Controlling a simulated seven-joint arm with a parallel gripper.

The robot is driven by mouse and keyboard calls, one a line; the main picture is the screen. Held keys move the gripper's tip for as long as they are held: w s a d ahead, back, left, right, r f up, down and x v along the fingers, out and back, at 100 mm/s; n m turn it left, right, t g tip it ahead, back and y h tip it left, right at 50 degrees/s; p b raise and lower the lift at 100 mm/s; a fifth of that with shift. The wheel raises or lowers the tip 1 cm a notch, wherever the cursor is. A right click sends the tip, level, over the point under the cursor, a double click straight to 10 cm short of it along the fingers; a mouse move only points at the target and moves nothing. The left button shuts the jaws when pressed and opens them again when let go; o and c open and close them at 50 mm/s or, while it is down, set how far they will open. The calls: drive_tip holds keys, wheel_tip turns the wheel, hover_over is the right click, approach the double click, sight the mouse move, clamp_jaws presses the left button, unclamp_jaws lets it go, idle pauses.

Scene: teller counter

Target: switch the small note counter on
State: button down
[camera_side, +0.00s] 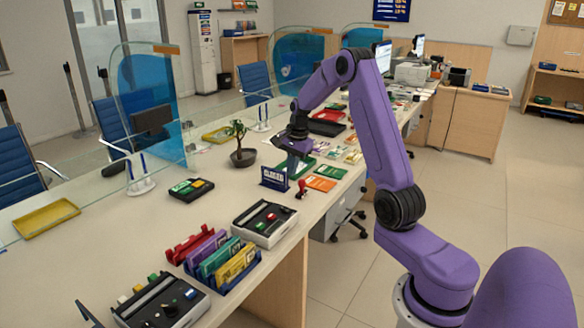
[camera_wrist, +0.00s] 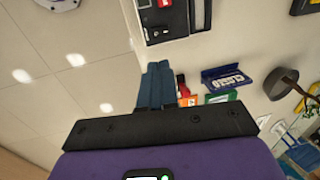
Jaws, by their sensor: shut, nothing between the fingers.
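Two white-cased machines with black tops stand on the counter in the side view. One (camera_side: 265,222) is mid-counter with a green and a red button; the other (camera_side: 160,303) is at the bottom edge with a dark knob and coloured buttons. A smaller flat black device (camera_side: 191,190) with green and yellow parts lies farther back. I cannot tell for certain which is the small note counter. My gripper (camera_side: 291,166) is shut and empty, above the counter near the closed sign. In the wrist view its fingers (camera_wrist: 156,84) are together; part of a machine (camera_wrist: 172,20) with a red button shows beyond them.
A closed sign (camera_side: 274,178), red stamp (camera_side: 301,189) and orange card (camera_side: 321,184) lie near my gripper. A potted plant (camera_side: 242,156) stands behind. A rack of coloured folders (camera_side: 222,258) stands beside the middle machine. Clear panels (camera_side: 150,105) line the far side.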

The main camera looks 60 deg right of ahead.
sight(282, 208)
drive_tip(key=shift+w, duration=0.1)
drive_tip(key=shift+w, duration=0.6)
drive_tip(key=f, duration=0.4)
drive_tip(key=w+f, duration=0.1)
drive_tip(key=f, duration=0.4)
drive_tip(key=w+f, duration=0.1)
drive_tip(key=f, duration=0.3)
drive_tip(key=shift+w+f, duration=0.1)
drive_tip(key=shift+f, duration=0.3)
drive_tip(key=shift+w+f, duration=0.1)
drive_tip(key=shift+f, duration=0.1)
